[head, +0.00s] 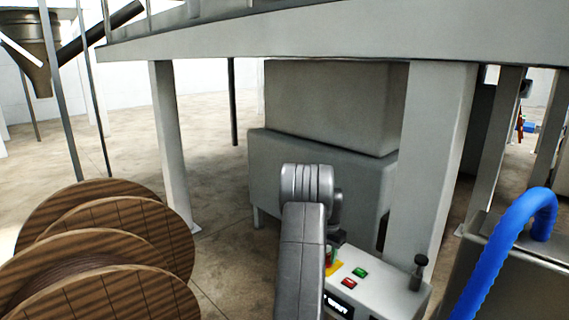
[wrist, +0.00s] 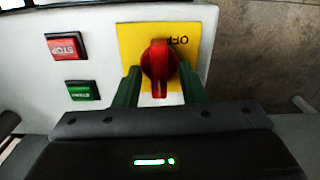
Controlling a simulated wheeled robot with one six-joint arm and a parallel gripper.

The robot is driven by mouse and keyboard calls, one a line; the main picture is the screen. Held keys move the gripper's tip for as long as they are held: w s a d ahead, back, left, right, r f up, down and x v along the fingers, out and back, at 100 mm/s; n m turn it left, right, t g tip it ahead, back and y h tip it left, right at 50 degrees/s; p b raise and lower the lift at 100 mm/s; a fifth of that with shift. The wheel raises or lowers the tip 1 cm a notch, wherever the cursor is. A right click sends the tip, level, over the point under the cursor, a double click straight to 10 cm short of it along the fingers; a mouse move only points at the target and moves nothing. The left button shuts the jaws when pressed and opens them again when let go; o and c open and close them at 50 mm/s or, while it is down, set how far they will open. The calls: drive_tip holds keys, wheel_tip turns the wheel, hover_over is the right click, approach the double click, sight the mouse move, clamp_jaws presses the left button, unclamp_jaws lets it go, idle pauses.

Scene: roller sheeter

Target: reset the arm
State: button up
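A red rotary switch (wrist: 159,62) sits on a yellow plate (wrist: 130,40) marked OFF in the wrist view. Its handle lies in line with my fingers. My gripper (wrist: 160,82) has its two green fingers apart, one on each side of the red switch. A gap shows between the fingers and the handle, so the gripper is open. In the head view my grey arm (head: 302,240) reaches to the control box (head: 385,296) and hides most of the gripper and the switch.
A red STOP button (wrist: 66,46) and a green START button (wrist: 79,91) are beside the yellow plate. A black knob post (head: 418,273) stands on the box. A white column (head: 432,150) rises behind it. Wooden reels (head: 110,240) stand left; a blue hose (head: 500,250) curves at right.

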drive_tip(key=n, duration=0.4)
drive_tip(key=shift+s+r+n+p, duration=0.1)
drive_tip(key=shift+n+p, duration=0.8)
drive_tip(key=shift+n, duration=1.6)
